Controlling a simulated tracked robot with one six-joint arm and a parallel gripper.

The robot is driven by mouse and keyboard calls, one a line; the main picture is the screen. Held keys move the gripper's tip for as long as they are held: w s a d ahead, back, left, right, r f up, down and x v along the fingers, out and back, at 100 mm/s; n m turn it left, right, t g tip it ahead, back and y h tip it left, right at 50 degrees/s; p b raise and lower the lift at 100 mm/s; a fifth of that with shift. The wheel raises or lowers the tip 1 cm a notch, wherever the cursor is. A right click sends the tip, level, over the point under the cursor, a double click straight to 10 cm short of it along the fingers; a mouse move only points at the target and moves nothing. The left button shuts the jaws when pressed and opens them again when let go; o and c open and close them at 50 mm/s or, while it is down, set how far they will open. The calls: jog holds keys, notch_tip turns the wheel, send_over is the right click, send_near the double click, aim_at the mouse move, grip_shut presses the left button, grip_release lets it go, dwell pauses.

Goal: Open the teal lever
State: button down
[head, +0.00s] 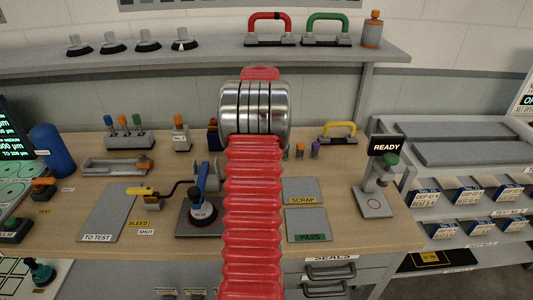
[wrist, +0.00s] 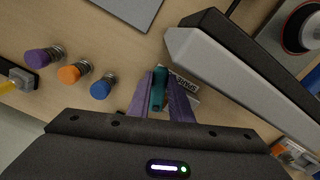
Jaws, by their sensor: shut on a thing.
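The teal lever (wrist: 158,88) shows in the wrist view as a short, narrow teal bar. My gripper (wrist: 160,84) has its two purple fingers on either side of it and is shut on it. A small light plate with dark lettering (wrist: 184,86) lies beside the lever, partly covered by a finger. In the head view my red ribbed arm with its metal end hides both the lever and my gripper. How far the lever is turned cannot be told.
In the wrist view, a long grey body (wrist: 235,80) lies close on the right. Purple (wrist: 38,58), orange (wrist: 70,73) and blue (wrist: 102,88) capped fittings stand at left. In the head view, a blue-handled tool (head: 203,195) and a READY stand (head: 376,190) flank my arm.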

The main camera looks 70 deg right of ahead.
jog(key=shift+s+d+n, duration=0.3)
jog(key=shift+s+n, duration=0.1)
jog(key=shift+n, duration=0.3)
jog(key=shift+s, duration=0.1)
jog(key=c, duration=1.6)
grip_release()
jog(key=shift+r, duration=0.5)
notch_tip(320, 180, up, 13)
jog(key=shift+f, duration=0.15)
